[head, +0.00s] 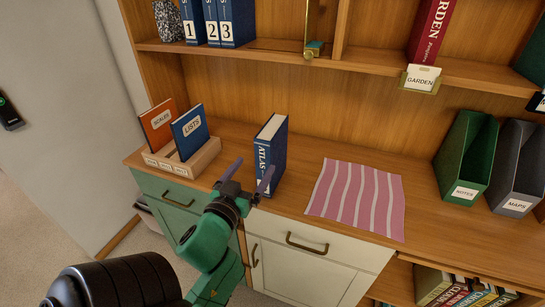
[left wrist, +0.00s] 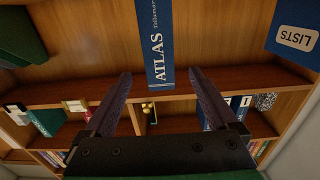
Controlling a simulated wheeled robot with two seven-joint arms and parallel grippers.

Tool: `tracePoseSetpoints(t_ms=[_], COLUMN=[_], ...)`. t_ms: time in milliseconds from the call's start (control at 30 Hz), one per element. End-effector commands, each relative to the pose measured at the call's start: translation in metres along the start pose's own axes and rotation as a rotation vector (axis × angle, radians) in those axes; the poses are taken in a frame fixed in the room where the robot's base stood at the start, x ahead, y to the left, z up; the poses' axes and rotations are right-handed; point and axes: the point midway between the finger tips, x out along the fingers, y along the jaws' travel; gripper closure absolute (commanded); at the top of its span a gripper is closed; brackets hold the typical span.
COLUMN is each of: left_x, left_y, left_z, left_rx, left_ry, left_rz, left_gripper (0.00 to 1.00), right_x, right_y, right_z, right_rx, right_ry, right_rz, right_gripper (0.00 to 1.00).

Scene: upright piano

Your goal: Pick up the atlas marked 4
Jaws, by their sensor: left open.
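The blue atlas (head: 273,150) stands upright on the wooden desk top, its spine lettered ATLAS facing me. No number 4 can be read on it; the lower spine is partly behind my gripper in the head view. My left gripper (head: 249,176) is open and empty, just in front of the atlas at its lower left. In the left wrist view the atlas (left wrist: 158,45) shows between and beyond the two fingertips (left wrist: 160,76), with no clear contact. My right gripper is not in view.
Blue volumes 1, 2 and 3 (head: 218,22) stand on the shelf above, left of a brass bookend (head: 311,30). A wooden holder (head: 183,159) with two books is left of the atlas. A pink striped cloth (head: 357,198) lies right. Green (head: 467,158) and grey files stand far right.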

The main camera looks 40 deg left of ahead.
Motion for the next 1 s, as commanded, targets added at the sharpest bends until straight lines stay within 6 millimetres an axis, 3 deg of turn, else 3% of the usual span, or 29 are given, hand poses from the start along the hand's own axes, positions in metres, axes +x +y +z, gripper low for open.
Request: tracePoseSetpoints(t_ms=[200, 600, 700, 900, 1000], left_x=[0.057, 0.123, 0.134, 0.134, 0.134], left_y=[0.000, 0.002, 0.002, 0.002, 0.002], left_z=[-0.005, -0.010, -0.007, -0.006, -0.006], left_rx=[0.004, 0.003, 0.001, 0.001, 0.001], left_ry=[0.003, -0.001, -0.002, -0.003, -0.003], left_rz=[0.000, -0.001, -0.002, -0.001, -0.001], left_gripper=[0.07, 0.07, 0.07, 0.07, 0.46], right_x=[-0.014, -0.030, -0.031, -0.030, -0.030], right_y=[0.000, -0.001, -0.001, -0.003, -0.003], right_z=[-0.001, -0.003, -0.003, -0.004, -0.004], right_rx=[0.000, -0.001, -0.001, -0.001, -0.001], right_ry=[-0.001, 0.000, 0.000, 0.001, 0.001], right_rz=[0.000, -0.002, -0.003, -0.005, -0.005], right_gripper=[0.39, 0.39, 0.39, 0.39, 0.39])
